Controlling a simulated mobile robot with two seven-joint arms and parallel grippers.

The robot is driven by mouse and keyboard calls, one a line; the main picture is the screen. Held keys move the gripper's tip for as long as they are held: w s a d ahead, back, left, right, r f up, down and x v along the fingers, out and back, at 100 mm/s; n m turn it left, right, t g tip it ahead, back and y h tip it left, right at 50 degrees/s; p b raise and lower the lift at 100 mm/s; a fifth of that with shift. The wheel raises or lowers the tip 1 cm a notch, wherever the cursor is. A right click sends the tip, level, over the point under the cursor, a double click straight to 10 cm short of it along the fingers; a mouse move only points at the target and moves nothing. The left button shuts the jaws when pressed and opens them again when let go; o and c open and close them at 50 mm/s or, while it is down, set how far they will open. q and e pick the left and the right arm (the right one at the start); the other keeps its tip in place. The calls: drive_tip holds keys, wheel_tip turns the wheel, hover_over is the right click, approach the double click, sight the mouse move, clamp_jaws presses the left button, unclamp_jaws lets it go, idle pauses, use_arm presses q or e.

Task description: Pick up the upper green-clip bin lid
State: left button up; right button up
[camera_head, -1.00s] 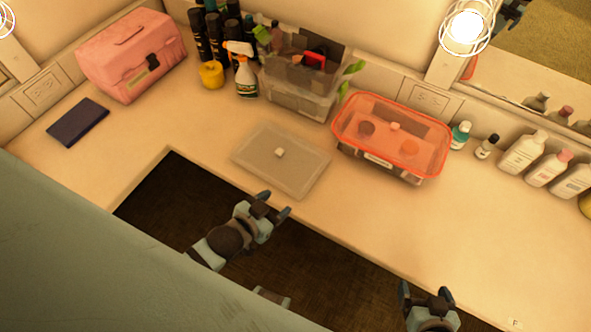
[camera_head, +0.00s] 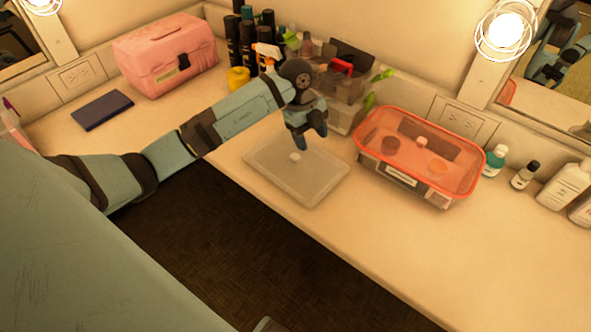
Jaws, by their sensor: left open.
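A flat translucent lid (camera_head: 316,186) with a small pale knob (camera_head: 295,157) lies on the counter, in front of the green-clip bin (camera_head: 345,117). The clear bin stands against the wall, with green clips (camera_head: 382,75) at its right side and items showing in its upper part. My left gripper (camera_head: 311,138) is open and empty, pointing down above the lid's back edge, close to the knob; the gap to the lid is hard to judge. My left arm hides part of the bin and the bottles. My right gripper is out of view.
An orange-lidded bin (camera_head: 457,182) stands right of the lid, with small bottles (camera_head: 495,160) beyond it. A pink case (camera_head: 165,57) and a dark blue book (camera_head: 102,110) are at the left. A spray bottle (camera_head: 267,57) and dark cans stand behind my arm. The front right counter is clear.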

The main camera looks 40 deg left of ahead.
use_arm(q)
drive_tip(key=w+a+r+n+y, duration=0.2)
drive_tip(key=a+y, duration=0.1)
drive_tip(key=a, duration=0.3)
hover_over(293, 155)
drive_tip(key=f, duration=0.8)
drive_tip(key=shift+w+d+f+b, duration=0.2)
drive_tip(key=shift+f+b, duration=0.05)
drive_tip(key=shift+b, duration=0.05)
wheel_tip(293, 155, down, 5)
drive_tip(key=shift+s+a+f, duration=0.1)
drive_tip(key=shift+s+a, duration=0.05)
drive_tip(key=c, duration=1)
